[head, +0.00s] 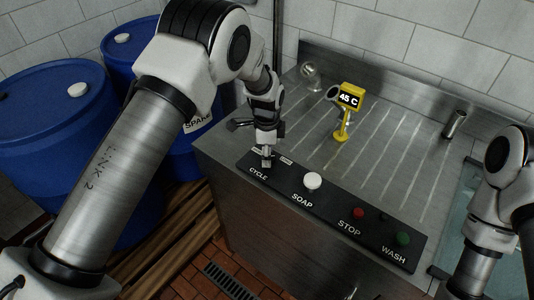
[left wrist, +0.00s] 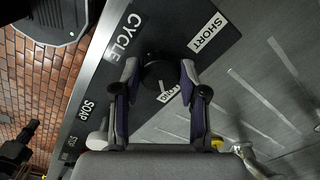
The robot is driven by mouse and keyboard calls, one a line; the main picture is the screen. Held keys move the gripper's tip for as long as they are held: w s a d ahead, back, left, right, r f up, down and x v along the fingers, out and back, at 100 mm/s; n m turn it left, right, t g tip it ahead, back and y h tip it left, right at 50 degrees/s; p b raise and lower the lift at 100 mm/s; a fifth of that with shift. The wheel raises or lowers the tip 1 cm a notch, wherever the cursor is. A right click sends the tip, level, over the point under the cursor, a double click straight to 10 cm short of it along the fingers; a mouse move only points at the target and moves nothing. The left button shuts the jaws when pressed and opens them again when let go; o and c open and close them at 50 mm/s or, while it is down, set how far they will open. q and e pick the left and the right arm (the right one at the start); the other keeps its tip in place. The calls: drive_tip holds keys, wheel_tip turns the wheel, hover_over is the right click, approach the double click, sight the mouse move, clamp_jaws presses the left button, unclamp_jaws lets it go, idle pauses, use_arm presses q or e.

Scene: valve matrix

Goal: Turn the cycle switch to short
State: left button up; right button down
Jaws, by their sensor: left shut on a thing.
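The cycle switch (left wrist: 158,72) is a dark round knob on the black control panel (head: 335,209). My left gripper (head: 266,160) is over the CYCLE end of the panel and is shut on the switch. In the left wrist view its two fingers (left wrist: 158,78) press on opposite sides of the knob. The SHORT label (left wrist: 207,32) lies beyond the knob to the upper right. A second label (left wrist: 168,93), partly hidden and seeming to read LONG, lies just below the knob. I cannot tell which way the switch points. My right gripper is out of view.
The panel also has a white soap button (head: 312,181), a red stop button (head: 358,214) and a green wash button (head: 403,238). A yellow "45 C" display (head: 350,97) stands on the ribbed metal counter (head: 395,140). Blue drums (head: 55,130) stand at the left.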

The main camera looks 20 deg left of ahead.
use_arm(q)
drive_tip(key=shift+s+f, duration=0.2)
drive_tip(key=shift+f, duration=0.05)
drive_tip(key=n, duration=0.9)
drive_tip(key=shift+s+d+f, duration=0.1)
drive_tip(key=n, duration=0.8)
drive_tip(key=shift+d+n+b, duration=0.15)
drive_tip(key=shift+n+b, duration=0.15)
drive_tip(key=shift+b, duration=0.1)
drive_tip(key=o, duration=1.1)
drive_tip(key=shift+o, duration=0.2)
